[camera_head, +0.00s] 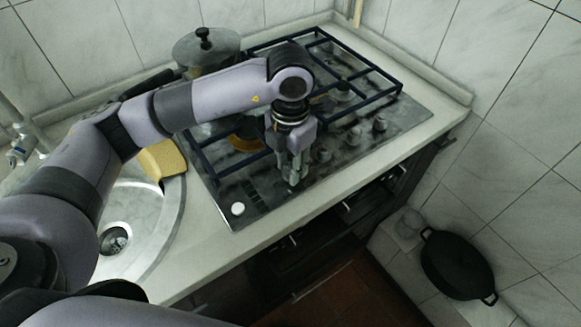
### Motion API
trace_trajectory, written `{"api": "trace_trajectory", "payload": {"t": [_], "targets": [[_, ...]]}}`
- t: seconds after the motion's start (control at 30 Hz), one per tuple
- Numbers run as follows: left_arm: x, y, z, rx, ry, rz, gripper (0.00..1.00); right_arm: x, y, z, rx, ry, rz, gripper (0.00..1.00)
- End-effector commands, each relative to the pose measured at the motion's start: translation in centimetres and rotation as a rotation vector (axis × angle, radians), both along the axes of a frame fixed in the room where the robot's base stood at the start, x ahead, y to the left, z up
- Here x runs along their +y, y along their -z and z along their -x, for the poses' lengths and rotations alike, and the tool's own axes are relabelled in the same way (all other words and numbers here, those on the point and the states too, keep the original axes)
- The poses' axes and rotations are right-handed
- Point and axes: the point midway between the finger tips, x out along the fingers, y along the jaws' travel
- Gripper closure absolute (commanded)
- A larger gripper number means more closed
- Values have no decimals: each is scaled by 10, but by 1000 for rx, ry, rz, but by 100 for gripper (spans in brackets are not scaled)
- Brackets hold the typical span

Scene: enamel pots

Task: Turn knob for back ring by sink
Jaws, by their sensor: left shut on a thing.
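The stove (262,200) is a dark hob with dark blue grates, set in the pale counter beside the sink. A row of small knobs runs along its front edge; three show clear of my gripper, including one (322,154) just right of it and one (380,123) farthest right. My left gripper (292,178) points down at the sink end of this row, with its fingers shut on a knob. The fingers mostly hide that knob, so its angle cannot be told. My forearm covers part of the rear burners. My right gripper is out of view.
The round metal sink (150,215) is at left, with a yellow sponge (163,160) on its edge. A lidded pot (207,52) stands behind the hob. A small white disc (237,208) lies at the hob's front-left corner. A black pot (457,264) sits low at right.

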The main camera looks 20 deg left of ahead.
Motion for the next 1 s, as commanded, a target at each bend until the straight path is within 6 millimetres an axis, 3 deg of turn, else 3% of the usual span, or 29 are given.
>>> {"api": "trace_trajectory", "payload": {"t": [0.5, 1.0], "targets": [[0, 1, 0, -2, -419, 1, 100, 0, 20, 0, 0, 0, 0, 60], [0, -1, 0, -2, -560, 0, 100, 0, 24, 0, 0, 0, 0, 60]]}}
